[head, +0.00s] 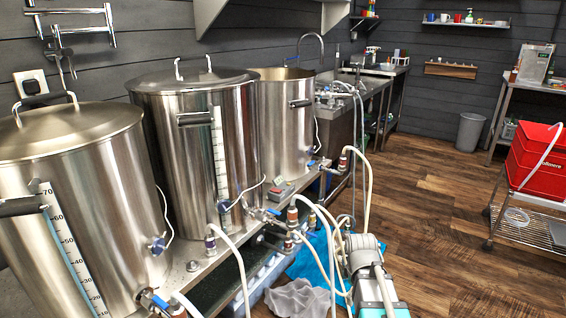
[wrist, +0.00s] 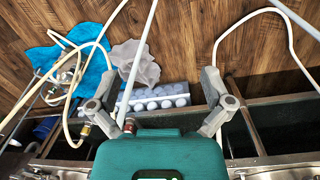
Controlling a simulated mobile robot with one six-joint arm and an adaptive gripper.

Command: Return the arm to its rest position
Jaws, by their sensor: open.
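My gripper (wrist: 158,80) shows in the wrist view with its two grey fingers spread wide apart. Nothing is held between them; a pale hose (wrist: 142,55) passes across the gap, and I cannot tell how far it is from the fingers. The teal gripper body fills the bottom middle of that view. In the head view, grey and teal parts of my arm stand at the bottom, right of the kettle bench, among the hoses. The fingers are not clear there.
Three steel kettles (head: 195,140) stand on the bench at left, with valves and hoses in front. A blue cloth (head: 312,258) and a grey cloth (head: 297,298) lie low beside my arm. A red crate (head: 535,160) sits on a rack at right. The middle wooden floor (head: 430,200) is clear.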

